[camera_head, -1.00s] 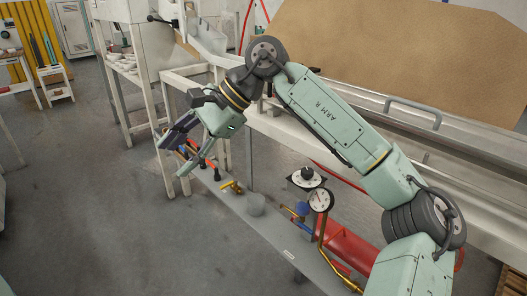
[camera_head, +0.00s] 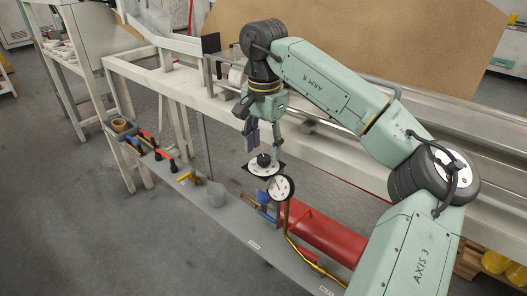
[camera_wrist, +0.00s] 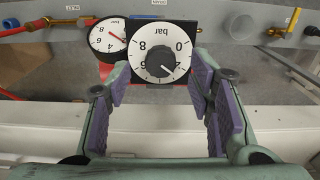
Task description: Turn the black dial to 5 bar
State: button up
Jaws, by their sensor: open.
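The black dial (camera_head: 263,160) is a round knob on a white numbered face in a dark square plate. It also shows in the wrist view (camera_wrist: 160,62), where a white mark on the knob points to the lower right, near the 2. The exact reading is hard to tell. My gripper (camera_head: 264,147) is open just above the dial, fingers pointing down. In the wrist view its purple-padded fingers stand on either side of the dial with nothing between them; contact with the knob does not show.
A white frame (camera_head: 150,75) runs behind the dial.

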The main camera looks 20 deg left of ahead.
aim_at(264, 160)
jog(key=shift+f, duration=1.2)
jog(key=shift+c, duration=0.5)
grip_shut()
